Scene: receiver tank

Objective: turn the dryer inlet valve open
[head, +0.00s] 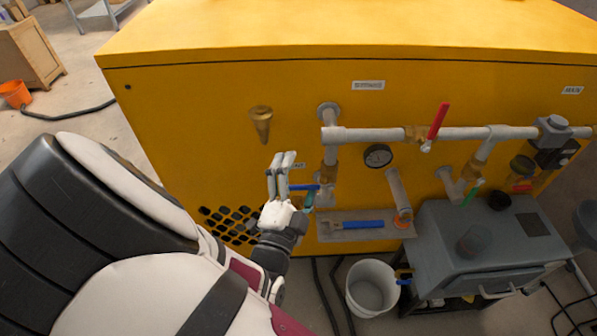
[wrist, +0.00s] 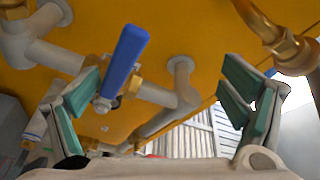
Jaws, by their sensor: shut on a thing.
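A blue lever (head: 304,187) belongs to a brass valve on the vertical pipe at the left of the pipework; a label beside it is partly hidden. In the wrist view the blue lever (wrist: 126,58) stands between my fingers, nearer the left one, with its brass body behind it. My gripper (head: 281,172) is at the lever's left end in the head view and is shut on it. The green-padded fingers of my gripper (wrist: 165,97) look widely spaced in the wrist view, and the exact contact is unclear.
A red lever (head: 438,121), a gauge (head: 378,156) and a green lever (head: 470,196) are to the right. Another blue handle (head: 363,225) is low on a plate. A bucket (head: 373,288) stands below.

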